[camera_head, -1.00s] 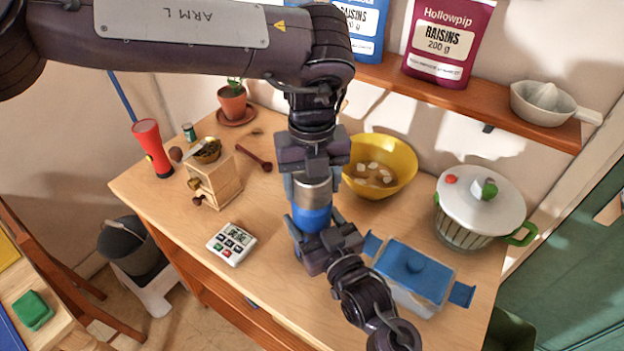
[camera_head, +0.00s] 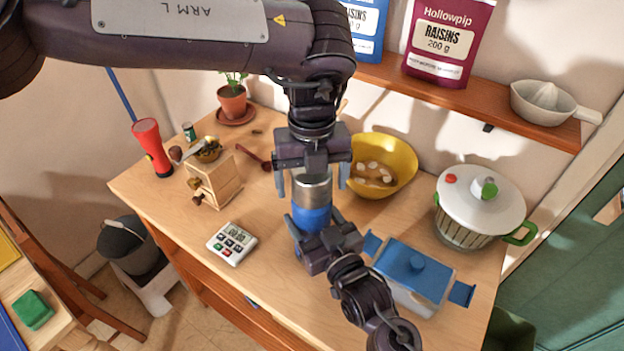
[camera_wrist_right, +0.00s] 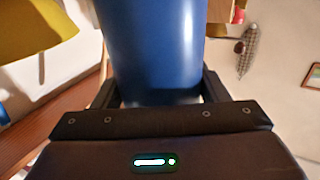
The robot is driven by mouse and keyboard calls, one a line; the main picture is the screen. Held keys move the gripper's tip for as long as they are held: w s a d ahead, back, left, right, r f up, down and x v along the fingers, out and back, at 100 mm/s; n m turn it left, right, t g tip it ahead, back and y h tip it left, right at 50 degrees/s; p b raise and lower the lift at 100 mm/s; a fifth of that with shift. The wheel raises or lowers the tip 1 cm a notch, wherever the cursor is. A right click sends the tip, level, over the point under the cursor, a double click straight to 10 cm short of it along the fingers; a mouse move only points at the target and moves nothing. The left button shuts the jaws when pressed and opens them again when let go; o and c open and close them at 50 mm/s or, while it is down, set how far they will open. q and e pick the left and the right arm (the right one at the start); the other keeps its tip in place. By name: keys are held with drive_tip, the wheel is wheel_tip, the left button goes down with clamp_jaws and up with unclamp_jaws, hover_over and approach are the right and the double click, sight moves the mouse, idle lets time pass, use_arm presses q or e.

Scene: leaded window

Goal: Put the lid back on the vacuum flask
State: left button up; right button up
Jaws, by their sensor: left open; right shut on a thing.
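The vacuum flask (camera_head: 311,217) has a blue body and a silver upper part (camera_head: 313,190). It looks upright near the middle of the table. My right gripper (camera_head: 310,226) is shut on the blue body, which also fills the middle of the right wrist view (camera_wrist_right: 155,45). My left gripper (camera_head: 312,186) points down from above, open, with one finger on each side of the silver part and gaps showing. The very top of the flask is hidden under the left gripper, so I cannot tell where the lid's edge is.
A yellow bowl (camera_head: 401,165) stands close behind the flask on the right. A blue-lidded box (camera_head: 414,267) and a white-lidded pot (camera_head: 480,205) are to the right.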

use_arm(q)
wheel_tip(320, 180, up, 12)
drive_tip(key=shift+f, duration=0.25)
use_arm(e)
drive_tip(key=o, duration=2)
drive_tip(key=shift+c, duration=0.2)
use_arm(q)
drive_tip(key=shift+f, duration=0.25)
use_arm(e)
drive_tip(key=shift+s+d+f, duration=0.15)
drive_tip(key=shift+s+d, duration=0.1)
drive_tip(key=shift+s, duration=0.2)
use_arm(q)
drive_tip(key=shift+f+b, duration=0.85)
drive_tip(key=shift+b, duration=0.3)
use_arm(e)
drive_tip(key=v, duration=0.6)
drive_tip(key=shift+s, duration=0.35)
drive_tip(key=shift+d, duration=0.15)
